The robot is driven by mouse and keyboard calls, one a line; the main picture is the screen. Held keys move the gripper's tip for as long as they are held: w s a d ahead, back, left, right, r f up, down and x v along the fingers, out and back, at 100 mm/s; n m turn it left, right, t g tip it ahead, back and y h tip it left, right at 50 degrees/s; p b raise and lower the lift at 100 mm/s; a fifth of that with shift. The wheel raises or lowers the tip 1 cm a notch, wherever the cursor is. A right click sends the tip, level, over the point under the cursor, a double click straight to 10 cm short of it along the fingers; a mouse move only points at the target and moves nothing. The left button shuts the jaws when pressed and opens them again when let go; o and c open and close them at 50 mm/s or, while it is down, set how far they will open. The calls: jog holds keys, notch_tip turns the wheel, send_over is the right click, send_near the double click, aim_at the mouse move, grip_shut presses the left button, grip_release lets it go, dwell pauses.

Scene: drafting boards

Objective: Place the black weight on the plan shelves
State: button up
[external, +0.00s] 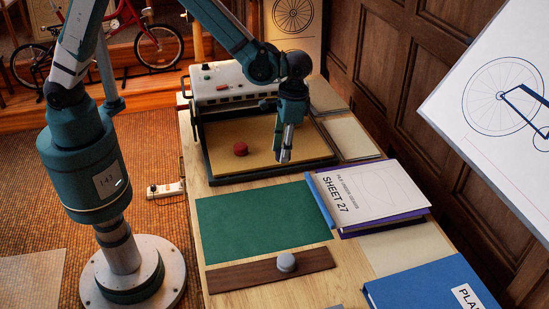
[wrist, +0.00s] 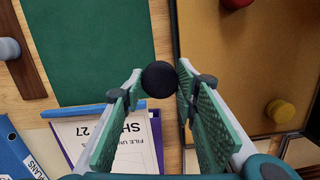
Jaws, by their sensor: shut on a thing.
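My gripper (wrist: 159,86) points down over the tan board, near its right front part in the external view (external: 284,158). It is shut on the black weight (wrist: 159,79), a round dark knob between the fingertips in the wrist view. In the external view the fingers hide the weight. A blue flat-topped thing with a label starting "PLAN" (external: 415,288) is at the lower right of the external view. Its label also shows at the lower left of the wrist view (wrist: 12,150). I cannot see any shelf openings in it.
A red weight (external: 240,149) and a yellow weight (wrist: 280,111) stand on the tan board. The "SHEET 27" stack (external: 385,200) lies between my gripper and the blue thing. A green mat (external: 260,220) is bare. A grey weight (external: 286,262) stands on a brown strip (external: 235,278).

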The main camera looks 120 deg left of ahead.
jog(key=w+d+f+m, duration=0.1)
jog(key=d+f+m, duration=0.1)
jog(key=d, duration=0.8)
jog(key=w+d+f+m, duration=0.2)
jog(key=d+f+m, duration=0.1)
jog(key=d, duration=0.8)
jog(key=w+d+f+m, duration=0.2)
jog(key=d+f, duration=0.1)
jog(key=d, duration=0.7)
jog(key=shift+w+d+y, duration=0.1)
jog(key=shift+d+y, duration=0.1)
jog(key=shift+y, duration=0.2)
jog(key=shift+a+r, duration=0.1)
jog(key=shift+s+a+r+m, duration=0.4)
jog(key=shift+s+r+m, duration=0.05)
jog(key=shift+s+m, duration=0.15)
jog(key=s+a+r+m+b, duration=0.3)
jog(key=s+a+r+m, duration=0.2)
jog(key=s, duration=0.3)
jog(key=shift+a+r+m+y, duration=0.2)
jog(key=shift+r+m+y, duration=0.15)
jog(key=shift+r, duration=0.5)
jog(key=shift+f, duration=0.1)
jog(key=shift+f+b, duration=0.65)
jog(key=shift+f, duration=2.4)
jog(key=shift+f+b, duration=0.35)
jog(key=shift+f, duration=1.5)
